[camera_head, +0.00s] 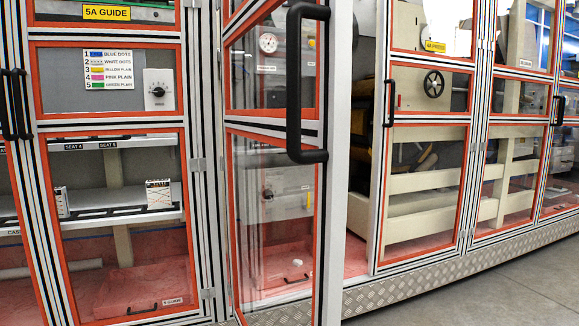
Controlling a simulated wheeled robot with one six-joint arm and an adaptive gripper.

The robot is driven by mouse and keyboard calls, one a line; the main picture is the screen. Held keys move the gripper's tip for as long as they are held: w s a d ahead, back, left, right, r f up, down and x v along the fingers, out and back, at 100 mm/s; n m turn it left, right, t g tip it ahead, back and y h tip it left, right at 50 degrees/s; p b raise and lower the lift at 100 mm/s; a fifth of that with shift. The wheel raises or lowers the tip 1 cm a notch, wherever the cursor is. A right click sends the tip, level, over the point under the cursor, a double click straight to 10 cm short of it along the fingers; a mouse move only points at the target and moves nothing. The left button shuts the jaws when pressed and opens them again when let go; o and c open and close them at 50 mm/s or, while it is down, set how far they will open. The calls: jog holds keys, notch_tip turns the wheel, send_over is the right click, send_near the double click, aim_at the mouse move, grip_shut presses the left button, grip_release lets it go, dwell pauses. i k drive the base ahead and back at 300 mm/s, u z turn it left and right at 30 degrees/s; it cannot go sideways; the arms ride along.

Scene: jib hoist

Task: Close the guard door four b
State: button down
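One guard door (336,190) stands open, swung out toward me from its hinge side at left. It has an aluminium frame, red-orange edging and clear panes. A black bar handle (294,85) is on its free edge, facing me. I cannot read a label naming it four b. The opening (358,130) to the right of its free edge shows the machine inside. The neighbouring door (379,190) to the right looks shut. My gripper is not in view.
A shut guard door with a settings dial (158,90) is at left under a yellow 5A GUIDE label (107,12). More panels run to the right, one bearing a 4A label (435,46). A tread-plate kick strip (450,272) edges the bare grey floor (500,300) at lower right.

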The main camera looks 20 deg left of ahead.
aim_at(320, 136)
jog(key=k, duration=0.8)
jog(key=u, duration=1.2)
jog(key=i, duration=0.5)
jog(key=u, duration=0.05)
